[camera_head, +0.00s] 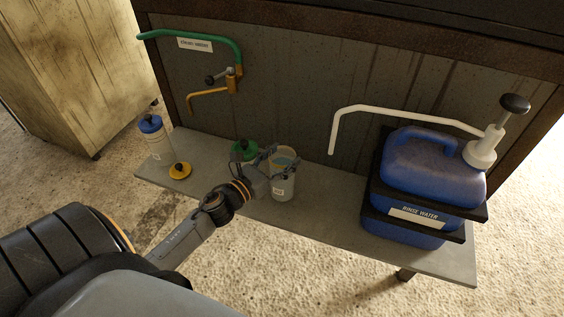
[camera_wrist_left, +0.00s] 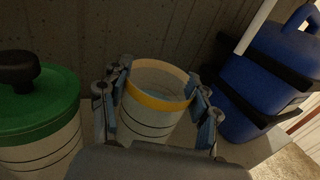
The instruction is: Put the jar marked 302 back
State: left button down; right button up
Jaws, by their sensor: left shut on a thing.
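My left gripper (camera_head: 274,170) is shut on an open pale jar with a yellow rim (camera_head: 284,186). In the left wrist view its fingers (camera_wrist_left: 158,108) sit on both sides of this jar (camera_wrist_left: 150,122). The jar is upright, with something bluish inside. I cannot tell whether its base touches the bench. Its small label is unreadable here, so I cannot confirm 302. A yellow lid with a dark knob (camera_head: 180,170) lies on the bench to the left. A green-lidded jar (camera_head: 244,150) stands just left of the held jar and also shows in the left wrist view (camera_wrist_left: 38,110). My right gripper is not in view.
A blue-lidded jar (camera_head: 153,135) stands at the bench's left end. A blue rinse water container (camera_head: 425,175) with a white spout stands at the right on the grey bench (camera_head: 330,222). Green and orange piping (camera_head: 215,92) hangs on the wall. The bench front between is clear.

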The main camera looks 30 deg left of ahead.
pick_arm(q)
jog(key=shift+f, duration=0.7)
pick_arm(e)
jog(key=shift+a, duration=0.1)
pick_arm(q)
jog(key=shift+f, duration=0.15)
jog(key=shift+c, duration=1.7)
grip_release()
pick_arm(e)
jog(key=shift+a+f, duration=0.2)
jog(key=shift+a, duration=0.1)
pick_arm(q)
jog(key=shift+s, duration=0.15)
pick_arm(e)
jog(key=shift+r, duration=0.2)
